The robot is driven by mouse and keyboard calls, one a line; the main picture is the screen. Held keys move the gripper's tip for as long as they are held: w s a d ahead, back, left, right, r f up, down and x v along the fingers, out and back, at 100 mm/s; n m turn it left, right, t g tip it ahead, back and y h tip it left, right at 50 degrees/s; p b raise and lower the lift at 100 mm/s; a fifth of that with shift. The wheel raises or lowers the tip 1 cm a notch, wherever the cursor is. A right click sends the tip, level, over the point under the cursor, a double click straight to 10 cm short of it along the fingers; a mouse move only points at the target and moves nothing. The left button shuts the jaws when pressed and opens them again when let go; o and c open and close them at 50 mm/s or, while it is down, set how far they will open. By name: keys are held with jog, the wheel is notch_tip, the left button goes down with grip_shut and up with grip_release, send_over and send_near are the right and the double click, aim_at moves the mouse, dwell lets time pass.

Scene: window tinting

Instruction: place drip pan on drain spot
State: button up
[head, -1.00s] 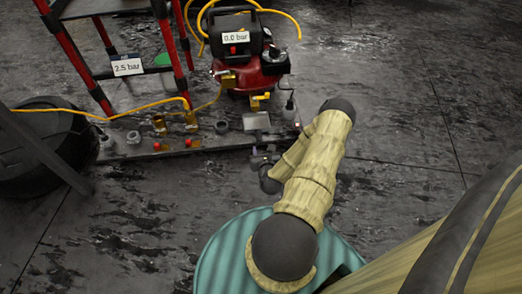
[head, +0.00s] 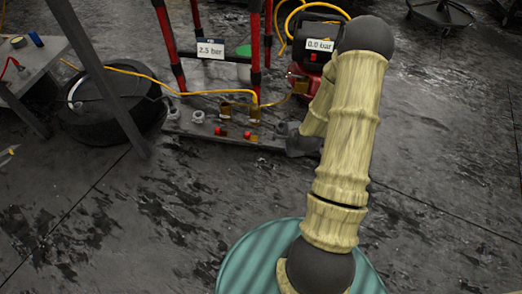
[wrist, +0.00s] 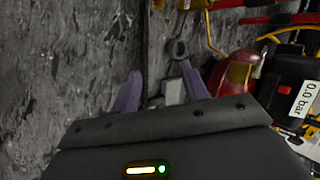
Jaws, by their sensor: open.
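A small light grey square piece (wrist: 174,90), perhaps the drip pan, shows between and beyond my gripper's fingers in the wrist view. My gripper (wrist: 160,71) is open, with its two purple fingers apart and nothing visibly held. I cannot tell how far the piece lies from the fingertips. In the head view my arm hides this piece, and the fingers are not visible. I cannot pick out a marked drain spot. The red compressor (wrist: 234,74) with the 0.0 bar label (wrist: 304,99) is right of the fingers in the wrist view.
A grey base plate (head: 190,130) with fittings lies below the red-posted rack (head: 168,45). A yellow hose (head: 130,71) crosses to it. A black tire (head: 105,115) lies left, beside a table (head: 38,62). The dark floor in front is clear.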

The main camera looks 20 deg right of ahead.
jog(key=s+a+r+n+g, duration=0.2)
jog(key=s+a+r+n, duration=0.5)
jog(key=r+n, duration=0.3)
jog(key=s+a+r+n+g, duration=0.3)
jog(key=s+a+r+n, duration=0.5)
jog(key=r+n, duration=0.2)
jog(key=shift+s+a, duration=0.25)
notch_tip(320, 180, up, 17)
jog(key=p, duration=1.7)
jog(key=shift+r, duration=0.15)
jog(key=shift+c, duration=1)
